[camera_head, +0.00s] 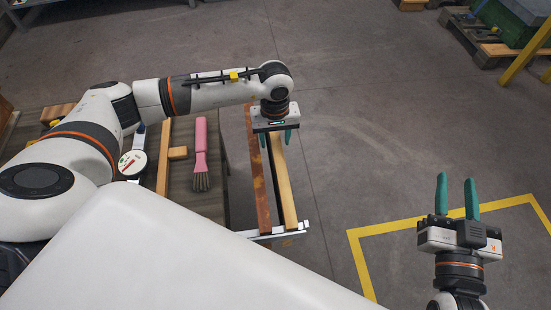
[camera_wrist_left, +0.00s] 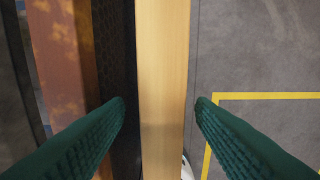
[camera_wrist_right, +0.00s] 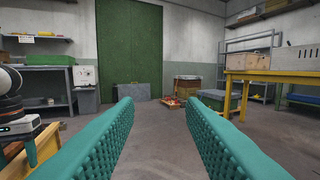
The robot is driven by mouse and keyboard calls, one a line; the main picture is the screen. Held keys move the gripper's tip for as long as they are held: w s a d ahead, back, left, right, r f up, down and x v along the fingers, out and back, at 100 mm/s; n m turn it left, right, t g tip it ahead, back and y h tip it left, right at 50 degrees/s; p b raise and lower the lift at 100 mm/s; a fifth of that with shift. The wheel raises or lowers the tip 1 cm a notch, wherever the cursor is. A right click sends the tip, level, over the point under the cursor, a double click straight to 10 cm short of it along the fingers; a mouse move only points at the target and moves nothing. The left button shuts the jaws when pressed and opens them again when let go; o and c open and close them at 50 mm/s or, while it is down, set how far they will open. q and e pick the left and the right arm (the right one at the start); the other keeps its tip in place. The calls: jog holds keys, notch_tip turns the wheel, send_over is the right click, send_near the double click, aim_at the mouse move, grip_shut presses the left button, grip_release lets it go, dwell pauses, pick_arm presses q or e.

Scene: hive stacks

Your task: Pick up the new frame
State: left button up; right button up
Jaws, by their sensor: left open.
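Two frames hang side by side on a metal rack at the table's right edge. The new frame, a pale clean wooden bar (camera_head: 284,185), is the right one. The darker, stained old frame (camera_head: 258,180) is to its left. My left gripper (camera_head: 275,138) is above the pale bar, pointing down. In the left wrist view the pale bar (camera_wrist_left: 163,80) runs between my two open green fingers, with a gap on each side. The stained frame (camera_wrist_left: 68,60) lies left of the fingers there. My right gripper (camera_head: 457,195) is open and empty, off to the right over the floor.
The metal rack (camera_head: 292,231) sticks out from the wooden table. A pink-handled brush (camera_head: 201,150), a wooden piece (camera_head: 178,153) and a round dial (camera_head: 132,163) lie on the table. A yellow floor outline (camera_head: 357,255) is to the right. The floor between is clear.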

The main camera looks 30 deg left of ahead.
pick_arm(q)
notch_tip(320, 180, down, 3)
jog(key=shift+f+b, duration=0.1)
jog(key=shift+b, duration=0.35)
jog(key=shift+f, duration=0.2)
jog(key=c, duration=1.1)
pick_arm(e)
jog(key=r+t, duration=0.3)
jog(key=r, duration=0.1)
jog(key=shift+s+a+r+y, duration=0.1)
jog(key=shift+s+a+y, duration=0.2)
jog(key=shift+y, duration=0.1)
